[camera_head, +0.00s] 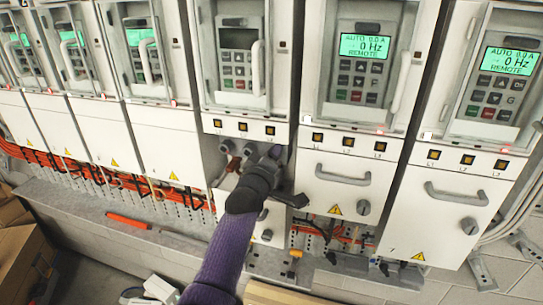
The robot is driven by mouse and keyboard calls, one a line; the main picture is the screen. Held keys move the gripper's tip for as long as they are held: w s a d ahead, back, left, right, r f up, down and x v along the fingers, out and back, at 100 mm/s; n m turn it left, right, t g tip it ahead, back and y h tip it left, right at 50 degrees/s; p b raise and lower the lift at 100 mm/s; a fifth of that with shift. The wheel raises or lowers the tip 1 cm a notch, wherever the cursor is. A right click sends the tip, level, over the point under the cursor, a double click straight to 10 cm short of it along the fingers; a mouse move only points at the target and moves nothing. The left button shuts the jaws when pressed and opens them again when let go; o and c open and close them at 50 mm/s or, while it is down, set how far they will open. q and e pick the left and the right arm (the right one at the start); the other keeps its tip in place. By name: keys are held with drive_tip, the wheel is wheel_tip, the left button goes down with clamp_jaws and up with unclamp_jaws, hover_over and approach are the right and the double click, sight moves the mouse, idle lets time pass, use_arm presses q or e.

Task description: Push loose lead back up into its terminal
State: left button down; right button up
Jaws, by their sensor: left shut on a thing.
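The middle drive (240,60) has a dark display, and its lower compartment shows round grey terminals (226,147) under the L1, L2 and L3 marks. A reddish-brown lead (234,164) shows below the left terminals. My left gripper (275,156) is at the right-hand terminal, under the L3 mark. It is shut on what seems to be the loose lead, but the jaws and wrist hide the lead and its terminal, so I cannot tell whether it is seated. My right gripper is not in view.
Neighbouring drives (363,60) have lit displays and closed white lower doors with grey handles (342,175). Orange cables (70,165) run below the left cabinets. An orange-handled tool (128,220) lies on the grey ledge. Cardboard boxes (20,255) stand at lower left.

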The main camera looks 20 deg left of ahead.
use_arm(q)
drive_tip(key=shift+n, duration=1.6)
drive_tip(key=shift+f, duration=0.1)
drive_tip(key=shift+c, duration=1.4)
unclamp_jaws()
drive_tip(key=s+p, duration=0.7)
drive_tip(key=s, duration=0.3)
drive_tip(key=shift+a+p, duration=0.2)
drive_tip(key=shift+p, duration=0.1)
